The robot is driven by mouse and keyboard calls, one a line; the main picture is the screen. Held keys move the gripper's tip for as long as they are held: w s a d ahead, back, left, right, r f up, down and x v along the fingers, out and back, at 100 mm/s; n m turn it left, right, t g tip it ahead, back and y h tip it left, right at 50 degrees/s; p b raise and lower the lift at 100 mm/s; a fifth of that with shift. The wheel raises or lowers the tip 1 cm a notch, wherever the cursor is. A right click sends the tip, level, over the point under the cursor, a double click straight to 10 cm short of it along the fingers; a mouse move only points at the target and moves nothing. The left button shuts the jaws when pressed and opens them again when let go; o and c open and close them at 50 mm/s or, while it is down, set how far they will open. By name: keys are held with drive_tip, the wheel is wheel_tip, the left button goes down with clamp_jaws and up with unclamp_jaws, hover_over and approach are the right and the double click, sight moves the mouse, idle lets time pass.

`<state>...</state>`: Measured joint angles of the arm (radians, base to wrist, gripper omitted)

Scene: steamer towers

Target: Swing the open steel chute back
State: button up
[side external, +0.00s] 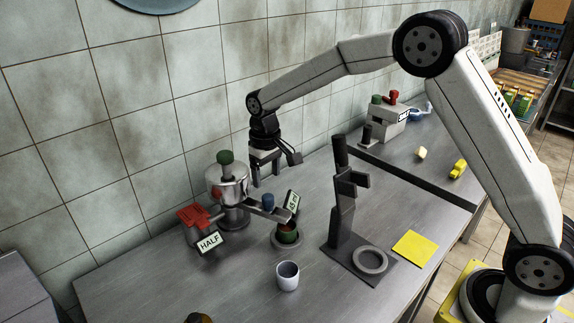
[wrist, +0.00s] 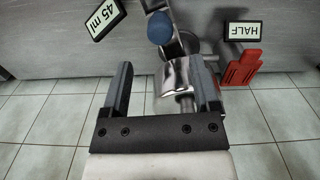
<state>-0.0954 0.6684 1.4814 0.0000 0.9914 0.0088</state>
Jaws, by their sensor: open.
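The steel chute (side external: 262,211) juts to the right from the foot of a steel hopper (side external: 232,188) that has a green knob on top. A blue knob (side external: 268,202) stands upright on the chute; it also shows in the wrist view (wrist: 160,28), beyond my fingertips. My gripper (side external: 266,175) is open and empty, above and behind the chute. In the wrist view the shiny hopper (wrist: 178,75) shows between my fingers (wrist: 162,70), nearer the right one.
A HALF sign (side external: 209,241) and a red part (side external: 194,215) stand left of the hopper. A 45 ml sign (side external: 292,201) stands by the chute's end. A white-grey mug (side external: 288,276) is in front. A dark stand (side external: 345,215) rises to the right. The tiled wall is close behind.

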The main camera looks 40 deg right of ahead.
sight(267, 196)
drive_tip(key=shift+f, duration=0.1)
drive_tip(key=shift+f, duration=3.8)
clamp_jaws()
